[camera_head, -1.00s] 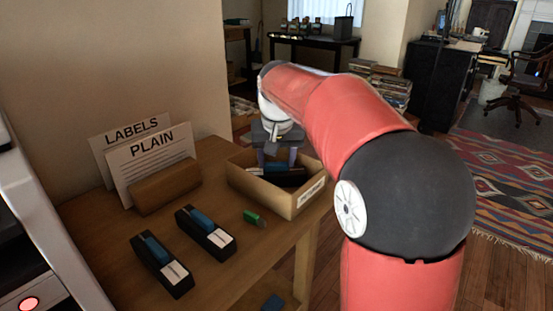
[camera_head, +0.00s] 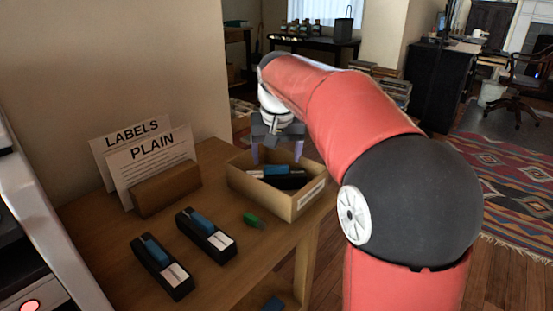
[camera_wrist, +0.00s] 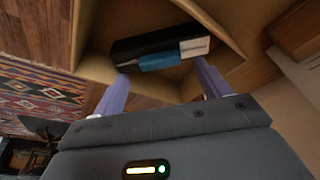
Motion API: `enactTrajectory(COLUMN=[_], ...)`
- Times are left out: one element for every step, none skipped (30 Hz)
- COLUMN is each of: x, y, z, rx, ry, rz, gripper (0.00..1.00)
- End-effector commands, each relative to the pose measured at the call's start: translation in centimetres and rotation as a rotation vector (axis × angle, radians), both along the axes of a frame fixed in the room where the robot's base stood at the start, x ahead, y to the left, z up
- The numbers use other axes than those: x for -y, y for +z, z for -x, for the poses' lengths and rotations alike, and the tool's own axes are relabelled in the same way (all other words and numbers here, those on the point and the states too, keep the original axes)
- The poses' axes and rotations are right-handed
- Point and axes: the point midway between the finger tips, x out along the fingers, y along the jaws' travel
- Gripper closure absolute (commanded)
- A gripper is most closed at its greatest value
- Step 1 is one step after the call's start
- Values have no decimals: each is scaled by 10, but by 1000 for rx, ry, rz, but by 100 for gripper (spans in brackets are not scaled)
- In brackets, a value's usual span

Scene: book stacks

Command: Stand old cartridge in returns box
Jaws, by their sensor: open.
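The returns box (camera_head: 297,203) is an open tan box with a white label, at the table's back right corner. A black cartridge (camera_head: 292,181) with a blue part and a white label is inside it, also seen in the wrist view (camera_wrist: 125,51). It runs lengthwise across the box; I cannot tell which face it rests on. My gripper (camera_head: 277,154) is open above the box, its fingers apart from the cartridge. In the wrist view my gripper (camera_wrist: 163,77) has a finger on either side, with nothing held.
Two similar black and blue cartridges (camera_head: 162,267) (camera_head: 206,235) lie on the wooden table (camera_head: 225,275). A small green object (camera_head: 252,220) lies near the box. A wooden holder (camera_head: 165,188) with "LABELS" and "PLAIN" cards (camera_head: 150,160) stands at the back left.

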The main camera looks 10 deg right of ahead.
Motion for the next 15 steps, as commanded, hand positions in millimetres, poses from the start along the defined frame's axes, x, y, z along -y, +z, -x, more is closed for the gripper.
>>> enactTrajectory(x=[-1, -1, -1, -2, -2, -2, -2, -3, -3, -3, -3, -4, -4, -4, -4], y=[13, 20, 29, 35, 42, 50, 56, 61, 68, 73, 77, 82, 85, 87, 90], z=[3, 4, 7, 9, 10, 13, 14, 16, 18, 19, 20, 22, 23, 24, 24], rx=[4, 5, 4, 4, 4, 3, 4, 3, 4, 3, 2, 3, 1, 1, 1], ry=[0, 0, 0, 0, 0, 0, 0, 0, 0, 0, 0, 0, 0, 0, 0], rz=[0, 0, 0, 0, 0, 0, 0, 0, 0, 0, -1, 0, 0, 0, 0], gripper=[24, 24, 24, 24, 24, 24, 24, 24, 24, 24, 24, 24, 24, 24, 24])
